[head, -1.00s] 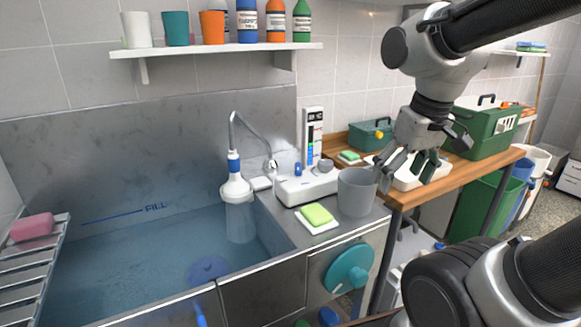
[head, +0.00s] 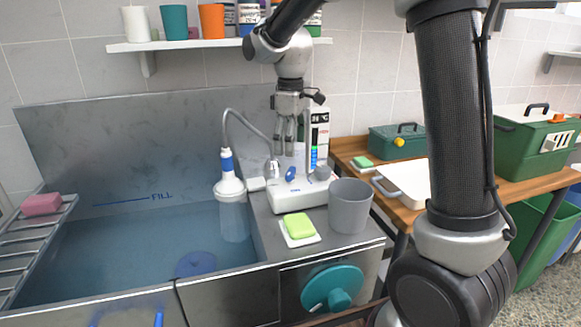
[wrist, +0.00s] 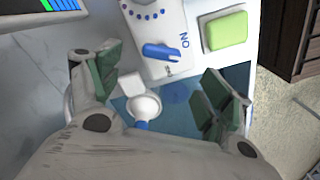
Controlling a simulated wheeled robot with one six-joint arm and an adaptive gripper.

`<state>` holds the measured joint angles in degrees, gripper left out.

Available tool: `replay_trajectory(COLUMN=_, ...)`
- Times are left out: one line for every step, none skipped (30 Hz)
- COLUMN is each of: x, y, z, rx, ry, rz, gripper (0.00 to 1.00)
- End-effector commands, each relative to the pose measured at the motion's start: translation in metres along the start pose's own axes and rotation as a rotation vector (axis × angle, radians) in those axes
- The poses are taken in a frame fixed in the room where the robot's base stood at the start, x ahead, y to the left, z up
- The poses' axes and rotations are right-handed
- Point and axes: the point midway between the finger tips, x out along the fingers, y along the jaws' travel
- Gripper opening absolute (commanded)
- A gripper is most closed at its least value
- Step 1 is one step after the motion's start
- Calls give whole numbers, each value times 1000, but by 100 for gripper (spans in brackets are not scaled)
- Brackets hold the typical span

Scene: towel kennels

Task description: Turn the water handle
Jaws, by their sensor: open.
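The blue water handle (head: 291,173) is a small lever on top of the white water unit (head: 293,196) beside the sink. In the wrist view the handle (wrist: 161,52) lies just beyond the gap between my fingers, with the letters "ON" beside it. My gripper (head: 290,135) points down above the unit. It is open and empty, its green-padded fingers (wrist: 165,85) spread wide in the wrist view. I see no contact with the handle. The white spray head (head: 229,187) hangs over the filled sink (head: 150,235), with a pale stream below it.
A grey cup (head: 350,207) and a green sponge (head: 298,226) stand close by the unit. A temperature display (head: 320,135) stands behind it. A shelf (head: 190,44) with cups and bottles runs above. A wooden counter (head: 480,190) with green boxes is at the right.

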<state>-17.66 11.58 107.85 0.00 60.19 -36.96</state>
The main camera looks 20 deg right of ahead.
Motion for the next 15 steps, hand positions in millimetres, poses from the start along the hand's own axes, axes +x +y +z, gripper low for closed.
replay_trajectory(x=0, y=0, z=0, rx=-24, ry=-2, rz=-1, gripper=79)
replay_trajectory(x=0, y=0, z=1, rx=-39, ry=-3, rz=-2, gripper=79)
replay_trajectory(x=0, y=-1, z=1, rx=-57, ry=-4, rz=-3, gripper=79)
replay_trajectory(x=0, y=-1, z=1, rx=-68, ry=-4, rz=-4, gripper=79)
replay_trajectory(x=1, y=-1, z=1, rx=-77, ry=-5, rz=-4, gripper=79)
replay_trajectory(x=2, y=-1, z=2, rx=-87, ry=-5, rz=-4, gripper=79)
replay_trajectory(x=4, y=-1, z=2, rx=-92, ry=-6, rz=-5, gripper=79)
replay_trajectory(x=6, y=-1, z=2, rx=-95, ry=-6, rz=-5, gripper=79)
replay_trajectory(x=11, y=-1, z=2, rx=-97, ry=-7, rz=-6, gripper=79)
replay_trajectory(x=15, y=-1, z=2, rx=-97, ry=-7, rz=-6, gripper=79)
replay_trajectory(x=20, y=-2, z=2, rx=-97, ry=-9, rz=-7, gripper=79)
replay_trajectory(x=27, y=-2, z=2, rx=-96, ry=-8, rz=-7, gripper=79)
replay_trajectory(x=32, y=-2, z=2, rx=-96, ry=-8, rz=-7, gripper=79)
replay_trajectory(x=38, y=-2, z=2, rx=-96, ry=-8, rz=-7, gripper=79)
replay_trajectory(x=45, y=-2, z=2, rx=-96, ry=-9, rz=-7, gripper=79)
